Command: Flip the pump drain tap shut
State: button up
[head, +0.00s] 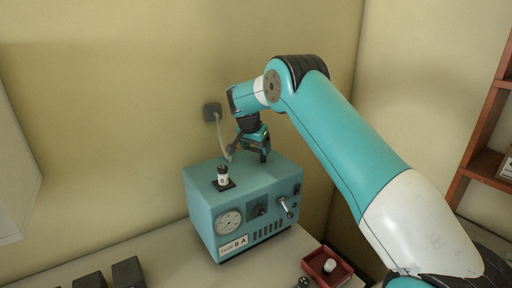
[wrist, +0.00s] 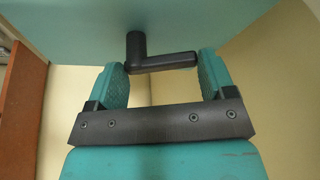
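The pump (head: 205,210) is a teal box labelled "PUMP II A" on a pale bench. In the wrist view a black L-shaped tap (wrist: 162,62) hangs from a teal surface (wrist: 220,22), with its arm pointing right. My gripper (wrist: 160,60) is open, with the tap between its two teal fingers. The tap's free end is close to the right finger; I cannot tell whether they touch. In the head view my gripper (head: 252,146) points down at the pump's rear edge, and the black tap is hidden there.
The pump's front has a round gauge (head: 229,222), a dark knob (head: 259,207) and a metal lever (head: 286,207). A black-and-white cap (head: 222,174) stands on top. A cord runs to a wall socket (head: 212,112). A red tray (head: 318,262) is at right.

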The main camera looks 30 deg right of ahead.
jog(key=shift+b, duration=0.35)
jog(key=shift+s+a+f+n+t+b, duration=0.1)
jog(key=shift+n+t+b, duration=0.05)
jog(key=shift+n+b, duration=0.4)
jog(key=shift+s+f+n+t+b, duration=0.1)
jog(key=shift+n+t+b, duration=0.05)
jog(key=shift+n+b, duration=0.35)
jog(key=n+b, duration=0.1)
jog(key=n+t+y+b, duration=0.1)
jog(key=n+b, duration=0.1)
jog(key=shift+s+a, duration=0.15)
jog(key=shift+s, duration=0.2)
jog(key=n, duration=0.2)
jog(key=n+y+b, duration=0.1)
jog(key=n, duration=0.1)
jog(key=shift+s+r+t+y+b, duration=0.15)
jog(key=shift+s+t+y+b, duration=0.15)
jog(key=shift+s, duration=0.1)
jog(key=shift+s+r+n+y+b, duration=0.1)
jog(key=shift+s+n+y+b, duration=0.2)
jog(key=shift+n, duration=0.55)
jog(key=shift+s+n+y+b, duration=0.1)
jog(key=shift+n+y, duration=0.3)
jog(key=shift+n, duration=0.4)
jog(key=o, duration=0.9)
